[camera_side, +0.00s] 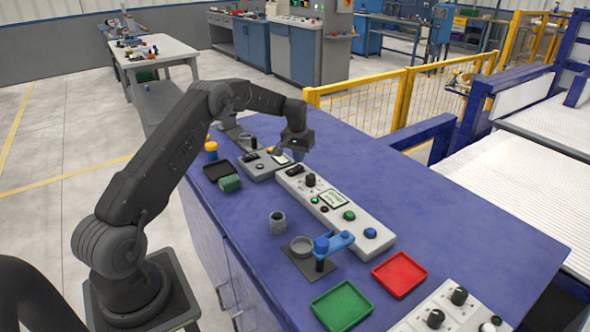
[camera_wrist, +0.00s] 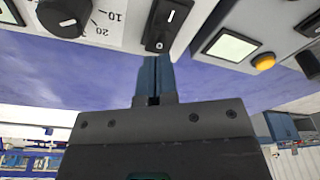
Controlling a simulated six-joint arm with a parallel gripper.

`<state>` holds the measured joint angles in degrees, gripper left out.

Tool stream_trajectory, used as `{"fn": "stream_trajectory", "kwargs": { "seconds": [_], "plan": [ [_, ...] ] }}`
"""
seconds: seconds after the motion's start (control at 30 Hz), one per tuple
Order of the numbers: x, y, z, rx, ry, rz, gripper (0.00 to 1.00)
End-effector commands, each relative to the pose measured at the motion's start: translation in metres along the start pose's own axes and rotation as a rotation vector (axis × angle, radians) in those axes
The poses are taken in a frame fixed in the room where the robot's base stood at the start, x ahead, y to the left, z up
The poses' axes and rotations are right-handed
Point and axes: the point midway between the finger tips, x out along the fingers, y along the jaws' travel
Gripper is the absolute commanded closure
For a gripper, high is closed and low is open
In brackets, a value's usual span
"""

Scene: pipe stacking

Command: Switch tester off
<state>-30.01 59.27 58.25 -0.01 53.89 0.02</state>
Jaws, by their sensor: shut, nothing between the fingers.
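A black rocker switch marked I and O (camera_wrist: 167,25) sits on a long light-grey control panel (camera_side: 376,232), beside a black knob (camera_wrist: 64,14) with a dial scale. In the side view the same knob (camera_side: 310,180) stands near the panel's far end. My gripper (camera_wrist: 157,60) is shut and empty, its fingertips close below the O end of the switch. Whether they touch it I cannot tell. In the side view my gripper (camera_side: 297,157) is over the far end of the panel. Which side of the rocker is pressed is unclear.
A smaller grey box (camera_side: 255,167) with a screen (camera_wrist: 230,46) and an orange button (camera_wrist: 263,63) stands close by. A black tray (camera_side: 217,170), a green block (camera_side: 230,184), a grey pipe piece (camera_side: 278,223), a blue clamp (camera_side: 335,242) and red (camera_side: 400,274) and green trays (camera_side: 341,306) stand on the blue table.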

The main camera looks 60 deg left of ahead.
Motion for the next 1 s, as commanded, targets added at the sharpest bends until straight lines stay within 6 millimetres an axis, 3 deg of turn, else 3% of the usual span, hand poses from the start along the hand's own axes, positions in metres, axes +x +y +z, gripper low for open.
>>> {"fn": "stream_trajectory", "kwargs": {
  "seconds": [1.0],
  "plan": [
    [0.013, 0.000, 0.002, 0.000, 0.000, 0.000, 1.00]
  ]
}}
